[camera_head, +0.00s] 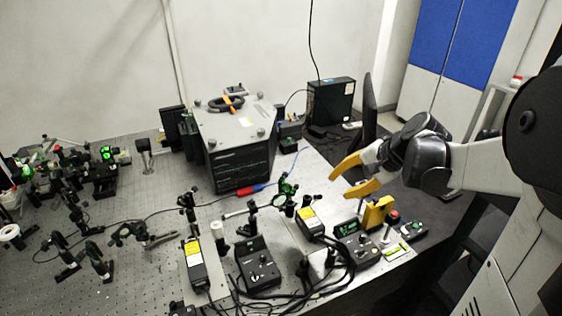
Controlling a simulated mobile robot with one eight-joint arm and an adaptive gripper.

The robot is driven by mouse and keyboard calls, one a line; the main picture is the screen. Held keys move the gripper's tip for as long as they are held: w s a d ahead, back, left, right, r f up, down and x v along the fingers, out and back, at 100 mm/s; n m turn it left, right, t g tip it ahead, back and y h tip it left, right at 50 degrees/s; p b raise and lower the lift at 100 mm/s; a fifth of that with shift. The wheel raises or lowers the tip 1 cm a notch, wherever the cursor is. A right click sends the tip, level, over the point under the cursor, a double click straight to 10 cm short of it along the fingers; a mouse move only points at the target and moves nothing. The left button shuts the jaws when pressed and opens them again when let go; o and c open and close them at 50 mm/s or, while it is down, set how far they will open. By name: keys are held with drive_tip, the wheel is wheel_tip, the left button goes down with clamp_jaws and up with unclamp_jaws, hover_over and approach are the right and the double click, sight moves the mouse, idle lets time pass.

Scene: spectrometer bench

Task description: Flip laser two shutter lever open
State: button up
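My gripper (340,187) has two yellow fingers spread apart with nothing between them. It hangs above the right part of the bench, pointing left. Two dark laser-like boxes with yellow labels lie on the bench. One box (311,224) is below and left of my gripper, near the right end. The other box (195,263) is farther left on a pale plate. I cannot tell from the picture which is laser two. The shutter lever is too small to make out on either box. My gripper appears apart from both boxes.
Control boxes stand beside each laser-like box, one (258,268) left and one (357,246) right. A yellow block (377,214) stands below my gripper. Black cables (318,283) loop along the front. A large grey instrument (238,140) stands behind; optics mounts (93,262) crowd the left.

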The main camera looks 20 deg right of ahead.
sight(321, 196)
drive_tip(key=b+x, duration=0.3)
drive_tip(key=x, duration=0.7)
drive_tip(key=shift+w+a+f, duration=0.1)
drive_tip(key=shift+a+f, duration=0.1)
clamp_jaws()
